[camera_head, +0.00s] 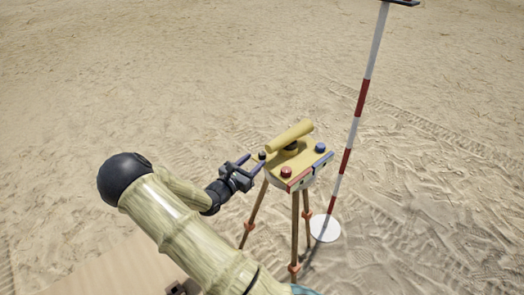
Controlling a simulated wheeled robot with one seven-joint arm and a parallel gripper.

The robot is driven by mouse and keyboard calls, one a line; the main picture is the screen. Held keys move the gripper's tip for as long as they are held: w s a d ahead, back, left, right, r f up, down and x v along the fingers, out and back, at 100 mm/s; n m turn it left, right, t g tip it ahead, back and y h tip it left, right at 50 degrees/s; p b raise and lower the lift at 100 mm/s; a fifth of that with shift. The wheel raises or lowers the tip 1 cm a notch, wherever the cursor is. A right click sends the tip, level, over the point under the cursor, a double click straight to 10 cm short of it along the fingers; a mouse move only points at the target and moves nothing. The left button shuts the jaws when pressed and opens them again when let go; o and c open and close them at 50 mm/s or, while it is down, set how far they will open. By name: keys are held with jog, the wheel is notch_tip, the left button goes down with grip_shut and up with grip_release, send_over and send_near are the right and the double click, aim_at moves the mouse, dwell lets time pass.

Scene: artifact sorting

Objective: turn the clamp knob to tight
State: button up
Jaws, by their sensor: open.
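A yellow survey instrument with a telescope tube (290,135) sits on a yellow head plate (306,158) on a tripod. Three small knobs stand on the plate: a dark knob (262,155) at the left corner, a red knob (286,171) at the front and a blue knob (320,148) at the right. I cannot tell from markings which is the clamp knob. My gripper (252,162) is open, with its purple-tipped fingers at the left edge of the plate, close to the dark knob. Whether the fingers touch the knob is too small to tell.
The wooden tripod legs (295,225) stand on sand below the plate. A red and white pole (357,110) rises from a white disc (325,228) close behind the tripod on the right. Open sand lies to the left and behind.

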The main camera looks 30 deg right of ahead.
aim_at(260, 155)
jog(key=p+x, duration=0.1)
jog(key=x, duration=0.4)
jog(key=shift+w+d, duration=0.15)
jog(key=shift+d, duration=0.25)
jog(key=c, duration=1)
